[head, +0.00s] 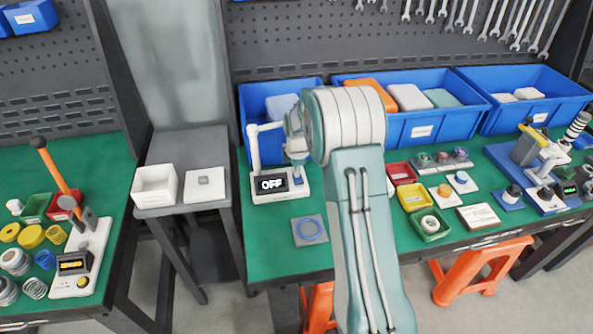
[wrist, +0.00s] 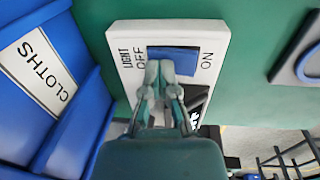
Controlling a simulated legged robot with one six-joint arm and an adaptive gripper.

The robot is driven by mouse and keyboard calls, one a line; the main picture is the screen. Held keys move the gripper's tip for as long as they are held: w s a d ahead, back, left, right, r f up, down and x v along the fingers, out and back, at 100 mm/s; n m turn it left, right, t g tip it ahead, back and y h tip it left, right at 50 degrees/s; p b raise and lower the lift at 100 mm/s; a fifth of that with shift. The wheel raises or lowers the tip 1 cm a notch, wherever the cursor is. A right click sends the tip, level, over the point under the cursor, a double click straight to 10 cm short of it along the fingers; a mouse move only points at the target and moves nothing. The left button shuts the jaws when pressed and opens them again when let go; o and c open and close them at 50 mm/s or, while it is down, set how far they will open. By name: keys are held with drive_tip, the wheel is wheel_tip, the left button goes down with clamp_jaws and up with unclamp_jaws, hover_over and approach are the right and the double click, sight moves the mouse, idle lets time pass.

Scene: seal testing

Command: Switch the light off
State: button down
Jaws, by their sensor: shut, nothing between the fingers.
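The light switch unit (head: 282,189) is a white box on the green bench, with a black display (head: 271,183) reading OFF and a white post at its left. In the wrist view its white panel (wrist: 125,55) carries the words LIGHT, OFF and ON, with a blue rocker (wrist: 186,61) between OFF and ON. The rocker also shows in the head view (head: 298,182). My gripper (wrist: 159,68) is shut and empty, its fingertips over the OFF side of the rocker. Whether they touch it I cannot tell. My arm hides part of the unit in the head view.
Blue bins (head: 420,128) stand behind the unit; one labelled CLOTHS (wrist: 38,70) is close beside my gripper in the wrist view. A grey plate with a blue ring (head: 310,230) lies in front. Small coloured trays (head: 412,196) stand to the right of my arm.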

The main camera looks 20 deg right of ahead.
sight(299, 181)
drive_tip(key=shift+s+a+r, duration=0.15)
drive_tip(key=shift+s+r, duration=0.05)
drive_tip(key=shift+s, duration=0.45)
wheel_tip(299, 181, up, 12)
drive_tip(key=s, duration=0.1)
drive_tip(key=shift+s+a, duration=0.15)
drive_tip(key=shift+f, duration=0.15)
idle(0.4)
